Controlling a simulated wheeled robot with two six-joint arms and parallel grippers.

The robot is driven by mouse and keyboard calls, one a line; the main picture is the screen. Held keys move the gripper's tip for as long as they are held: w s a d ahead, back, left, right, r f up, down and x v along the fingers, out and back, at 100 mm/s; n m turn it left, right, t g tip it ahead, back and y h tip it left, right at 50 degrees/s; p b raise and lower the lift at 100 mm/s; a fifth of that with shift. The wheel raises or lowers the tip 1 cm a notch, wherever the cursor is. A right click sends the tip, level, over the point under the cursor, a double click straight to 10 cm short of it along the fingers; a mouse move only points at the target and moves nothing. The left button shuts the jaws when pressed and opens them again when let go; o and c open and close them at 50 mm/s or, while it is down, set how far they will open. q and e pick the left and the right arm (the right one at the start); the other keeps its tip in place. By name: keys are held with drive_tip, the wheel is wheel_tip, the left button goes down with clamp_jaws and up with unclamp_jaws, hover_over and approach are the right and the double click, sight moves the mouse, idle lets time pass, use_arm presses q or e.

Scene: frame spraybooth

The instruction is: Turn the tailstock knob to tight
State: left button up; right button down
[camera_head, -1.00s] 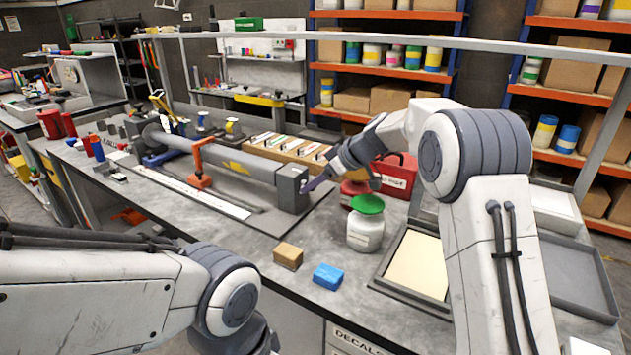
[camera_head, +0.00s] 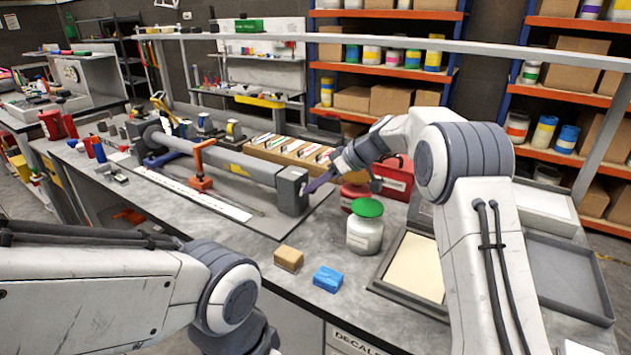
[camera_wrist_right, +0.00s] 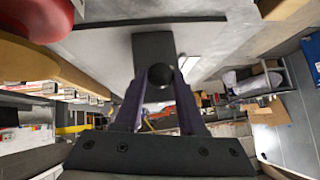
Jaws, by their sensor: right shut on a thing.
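The tailstock is a dark grey block (camera_head: 291,192) at the near right end of a long grey tube on the bench. My right gripper (camera_head: 310,187) reaches it from the right, with its purple fingers at the block's right face. In the right wrist view the gripper (camera_wrist_right: 161,78) is shut on a dark round knob (camera_wrist_right: 160,75), with a finger on each side and the block (camera_wrist_right: 153,48) behind. The knob is hidden in the head view. Its tightness cannot be read. My left arm is at lower left; its gripper is out of view.
A white jar with a green lid (camera_head: 365,232) and a red case (camera_head: 393,177) stand close to my right arm. A tan block (camera_head: 288,259) and a blue block (camera_head: 328,279) lie at the front edge. An orange stand (camera_head: 201,166) is beside the tube.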

drive_tip(key=shift+w+d+m+g+y+p, duration=0.15)
drive_tip(key=shift+m+g+y+p, duration=0.45)
drive_tip(key=shift+p, duration=0.6)
drive_tip(key=shift+w+d+m+g+y+p, duration=0.15)
drive_tip(key=shift+m+g+y+p, duration=0.45)
drive_tip(key=shift+p, duration=0.6)
drive_tip(key=shift+f, duration=0.1)
drive_tip(key=c, duration=0.5)
unclamp_jaws()
drive_tip(key=shift+a, duration=0.1)
